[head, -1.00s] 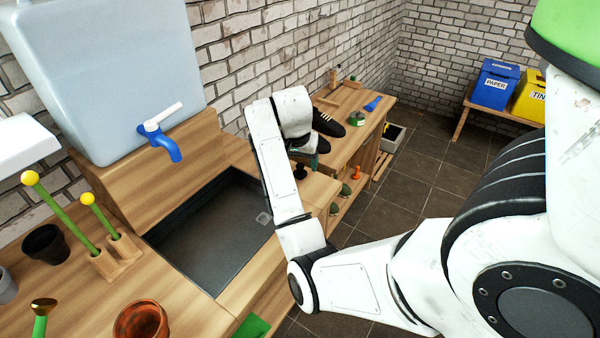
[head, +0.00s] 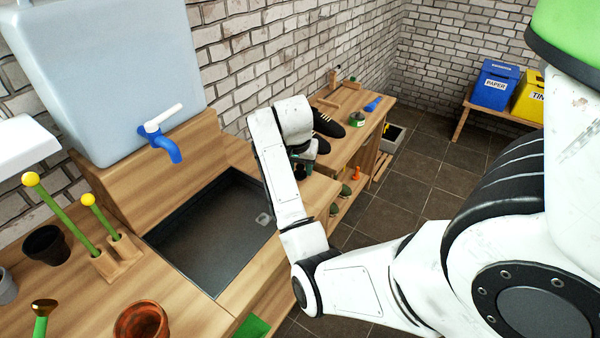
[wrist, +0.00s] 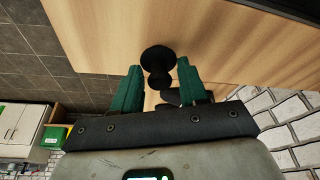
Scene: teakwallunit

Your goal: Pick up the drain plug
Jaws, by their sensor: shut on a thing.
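The drain plug (wrist: 158,58) is black, with a round disc and a narrower knob. In the wrist view it sits between the two green fingers of my gripper (wrist: 159,72), which is shut on it. In the head view the plug (head: 299,171) shows only as a small dark shape beneath the gripper, partly hidden by my arm. It is at the wooden counter just right of the sink (head: 215,235). I cannot tell whether it still touches the wood.
A blue tap (head: 162,144) hangs over the sink. Black shoes (head: 327,124) stand on the bench behind the gripper. Green-yellow sticks (head: 65,215) and a terracotta pot (head: 141,322) are at the left. Tiled floor (head: 425,190) is open at the right.

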